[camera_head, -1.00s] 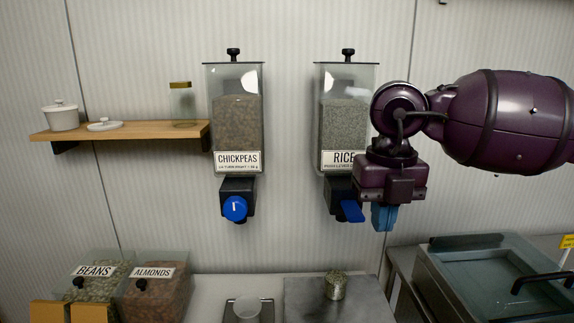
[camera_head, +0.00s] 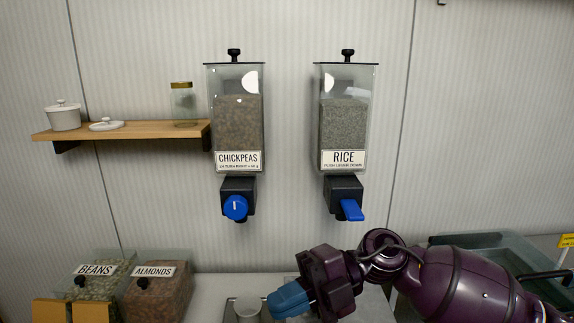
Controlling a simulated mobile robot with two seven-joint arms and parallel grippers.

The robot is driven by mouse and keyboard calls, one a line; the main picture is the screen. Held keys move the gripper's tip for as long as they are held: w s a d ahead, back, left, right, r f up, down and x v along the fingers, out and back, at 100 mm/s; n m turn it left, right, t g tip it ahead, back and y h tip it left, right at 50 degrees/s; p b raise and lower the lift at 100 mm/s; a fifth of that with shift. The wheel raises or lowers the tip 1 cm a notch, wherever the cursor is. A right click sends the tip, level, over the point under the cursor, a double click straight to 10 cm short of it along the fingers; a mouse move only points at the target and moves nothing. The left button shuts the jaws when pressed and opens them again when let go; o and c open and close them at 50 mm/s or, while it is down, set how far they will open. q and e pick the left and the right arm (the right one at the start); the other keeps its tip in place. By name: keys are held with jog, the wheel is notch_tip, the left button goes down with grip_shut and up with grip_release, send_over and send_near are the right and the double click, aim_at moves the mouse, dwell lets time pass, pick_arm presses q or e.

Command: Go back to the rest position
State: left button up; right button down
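My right gripper (camera_head: 290,300) is low in the head view, in front of the counter, with its blue fingers pointing left. The fingers look close together, but whether they are open or shut is not clear. My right arm comes in from the lower right. My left gripper is out of view. The rice dispenser (camera_head: 344,130) hangs on the wall with its blue lever (camera_head: 351,210). The chickpeas dispenser (camera_head: 237,130), with a round blue knob (camera_head: 235,207), hangs to its left. My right gripper is below both and apart from them.
A pale cup (camera_head: 247,307) stands on the counter right beside my blue fingers. Beans (camera_head: 95,280) and almonds (camera_head: 158,296) bins stand at the lower left. A wooden shelf (camera_head: 150,134) holds a glass jar (camera_head: 183,104) and white pot (camera_head: 63,117). A glass-topped case (camera_head: 470,243) is at the right.

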jog(key=w+d+f+m+t+h, duration=0.25)
jog(key=d+f+m+t, duration=0.45)
jog(key=m+t, duration=0.55)
jog(key=w+d+f+m+t+h, duration=0.1)
jog(key=w+d+f+m+t, duration=0.3)
jog(key=d+f+m+t, duration=0.65)
jog(key=s+d+f+m+g+h, duration=0.2)
jog(key=s+d+f+m+h, duration=0.3)
jog(key=s+f, duration=0.3)
jog(key=s+d+f+m+g+h, duration=0.2)
jog(key=s+d+f+m+h, duration=0.3)
jog(key=f, duration=0.6)
jog(key=s+m+h, duration=0.1)
jog(key=s+m, duration=0.1)
jog(key=s, duration=0.1)
jog(key=shift+s+d+m+g, duration=0.2)
jog(key=shift+d+m+g, duration=0.05)
jog(key=shift+m+g, duration=0.15)
